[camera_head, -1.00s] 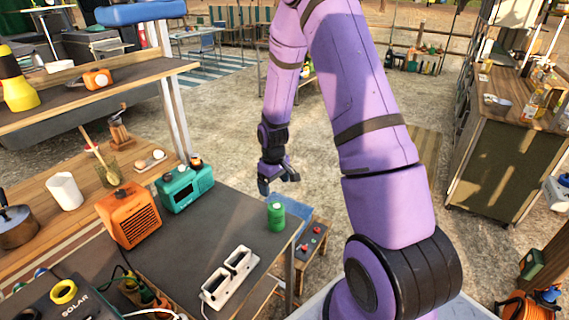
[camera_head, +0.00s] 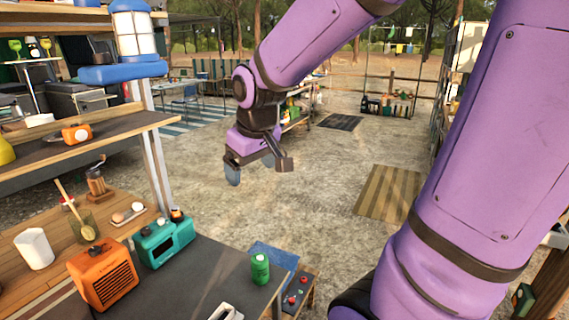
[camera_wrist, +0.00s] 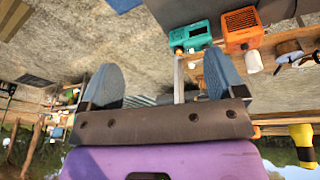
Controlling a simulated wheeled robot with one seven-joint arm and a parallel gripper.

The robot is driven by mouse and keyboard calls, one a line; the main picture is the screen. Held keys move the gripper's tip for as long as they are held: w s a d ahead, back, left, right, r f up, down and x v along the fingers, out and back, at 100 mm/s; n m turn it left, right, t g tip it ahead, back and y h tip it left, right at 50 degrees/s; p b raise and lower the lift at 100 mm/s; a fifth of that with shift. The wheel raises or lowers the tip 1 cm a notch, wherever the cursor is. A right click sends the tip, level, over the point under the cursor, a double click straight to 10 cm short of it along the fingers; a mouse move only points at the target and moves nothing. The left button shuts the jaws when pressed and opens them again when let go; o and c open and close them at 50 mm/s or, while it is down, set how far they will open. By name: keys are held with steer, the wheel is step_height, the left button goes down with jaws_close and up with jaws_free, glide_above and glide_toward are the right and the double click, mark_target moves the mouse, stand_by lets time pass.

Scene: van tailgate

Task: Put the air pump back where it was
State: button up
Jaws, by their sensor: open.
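My gripper (camera_head: 258,168) is open and empty, held in the air over the open ground, apart from the benches. In the wrist view its two blue-grey fingers (camera_wrist: 163,80) stand wide apart with nothing between them. I cannot tell for certain which object is the air pump. A small orange device (camera_head: 77,132) sits on the upper left shelf. A teal device with a handle (camera_head: 166,240) and an orange slatted box (camera_head: 104,277) stand on the lower bench; both also show in the wrist view, the teal one (camera_wrist: 190,36) and the orange one (camera_wrist: 242,29).
A green canister (camera_head: 260,267) stands near the dark worktop's (camera_head: 205,278) right end. A blue lantern (camera_head: 133,40) stands on a post at the left. A white cup (camera_head: 34,249) and a jar (camera_head: 84,227) stand on the wooden bench. The ground with a striped mat (camera_head: 390,194) is clear.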

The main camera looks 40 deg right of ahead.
steer(key=s+a+r+t, duration=0.1)
steer(key=s+r, duration=0.2)
steer(key=s, duration=0.4)
steer(key=s+a+r, duration=0.2)
steer(key=s+r, duration=0.1)
steer(key=s, duration=0.4)
steer(key=shift+a+r+m+t+y, duration=0.15)
steer(key=shift+a+m+t+y, duration=0.15)
steer(key=shift+t, duration=0.1)
